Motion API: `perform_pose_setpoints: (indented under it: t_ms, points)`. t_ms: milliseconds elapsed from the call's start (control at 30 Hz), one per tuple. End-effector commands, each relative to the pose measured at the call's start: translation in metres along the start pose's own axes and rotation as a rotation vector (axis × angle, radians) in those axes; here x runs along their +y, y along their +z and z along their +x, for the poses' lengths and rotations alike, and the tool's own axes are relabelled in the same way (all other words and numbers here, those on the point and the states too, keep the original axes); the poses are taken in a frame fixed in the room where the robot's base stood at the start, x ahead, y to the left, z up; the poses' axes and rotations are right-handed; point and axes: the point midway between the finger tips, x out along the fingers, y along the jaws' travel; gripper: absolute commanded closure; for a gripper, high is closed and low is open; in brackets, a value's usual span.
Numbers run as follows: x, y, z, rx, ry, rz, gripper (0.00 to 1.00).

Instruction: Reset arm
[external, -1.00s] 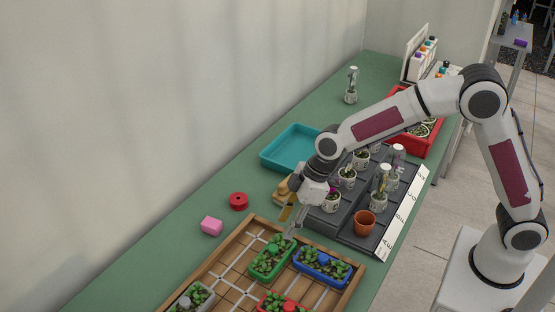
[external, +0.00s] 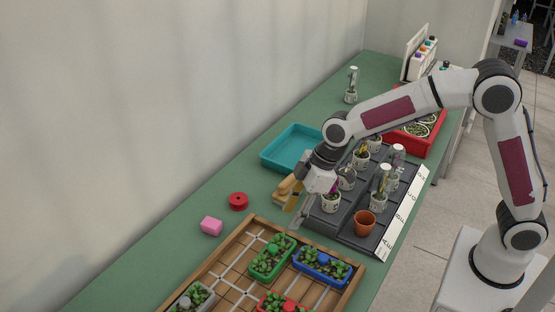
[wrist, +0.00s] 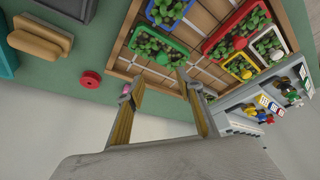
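My gripper (external: 296,215) hangs in the air over the bench, fingers pointing down, between the wooden grid tray and the dark stepped rack. In the wrist view my gripper (wrist: 158,80) has its two fingers spread apart with nothing between them. The green planter box (external: 270,262) sits in the grid tray, just below and left of the fingers, apart from them. A blue planter box (external: 322,268) sits beside it, and both hold small leafy plants.
The wooden grid tray (external: 222,262) also holds a red planter (external: 268,302) and a grey one. The dark rack (external: 343,228) bears several pots. A teal tray (external: 268,158), wooden block (external: 284,188), red disc (external: 238,201) and pink block (external: 211,226) lie leftward.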

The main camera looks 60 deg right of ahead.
Motion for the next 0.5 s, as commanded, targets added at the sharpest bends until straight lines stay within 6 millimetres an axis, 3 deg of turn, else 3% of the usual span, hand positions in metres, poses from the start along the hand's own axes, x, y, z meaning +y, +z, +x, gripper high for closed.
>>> perform_pose_setpoints:
  t_ms: [267,500]
  points:
    - [-0.002,0.003,0.000,-0.011,-0.005,0.060,0.64]
    - [-0.015,0.042,0.006,-0.104,-0.027,0.170,0.64]
